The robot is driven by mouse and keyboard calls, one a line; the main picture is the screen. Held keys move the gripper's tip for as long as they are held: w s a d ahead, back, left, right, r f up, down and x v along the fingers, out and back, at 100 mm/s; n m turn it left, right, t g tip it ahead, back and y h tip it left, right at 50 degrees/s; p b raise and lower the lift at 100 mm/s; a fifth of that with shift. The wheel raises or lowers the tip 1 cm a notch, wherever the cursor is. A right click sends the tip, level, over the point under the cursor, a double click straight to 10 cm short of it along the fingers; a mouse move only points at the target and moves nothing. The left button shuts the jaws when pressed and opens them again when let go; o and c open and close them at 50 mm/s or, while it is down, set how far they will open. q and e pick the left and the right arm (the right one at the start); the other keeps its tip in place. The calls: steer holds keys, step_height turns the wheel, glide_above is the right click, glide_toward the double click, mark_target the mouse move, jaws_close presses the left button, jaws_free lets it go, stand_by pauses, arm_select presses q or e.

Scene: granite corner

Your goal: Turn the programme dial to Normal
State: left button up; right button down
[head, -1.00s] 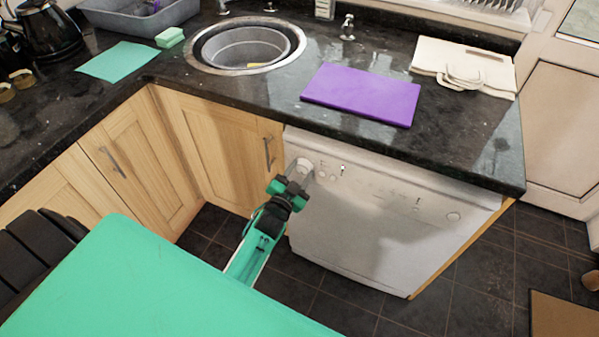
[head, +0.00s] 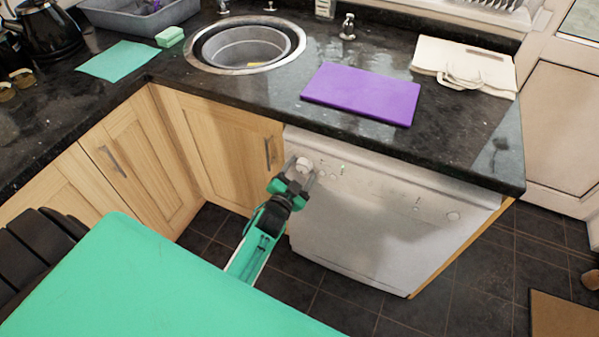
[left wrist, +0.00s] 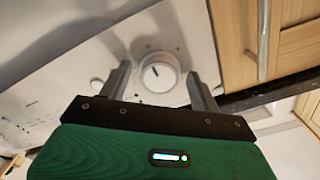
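The programme dial (head: 303,163) is a round white knob at the upper left of the white dishwasher (head: 370,225). In the left wrist view the dial (left wrist: 158,77) shows a short dark mark on its face; I cannot read any label for its setting. My left gripper (head: 301,174) is at the dial, with its fingers apart on either side of it. In the left wrist view, gaps show between the dial and both fingertips of the gripper (left wrist: 162,82). My right gripper is not in view.
Small buttons (head: 417,207) sit along the dishwasher panel. A wooden cupboard door (head: 215,150) with a metal handle (head: 269,153) is just left of the dial. The dark worktop (head: 280,105) overhangs above, carrying a purple board (head: 362,94). Floor is clear in front.

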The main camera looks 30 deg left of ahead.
arm_select(q)
steer(key=shift+s+f, duration=0.1)
steer(key=shift+s, duration=0.5)
steer(key=s+b, duration=0.1)
steer(key=s, duration=1.1)
steer(key=shift+s+d, duration=0.2)
steer(key=shift+s, duration=0.1)
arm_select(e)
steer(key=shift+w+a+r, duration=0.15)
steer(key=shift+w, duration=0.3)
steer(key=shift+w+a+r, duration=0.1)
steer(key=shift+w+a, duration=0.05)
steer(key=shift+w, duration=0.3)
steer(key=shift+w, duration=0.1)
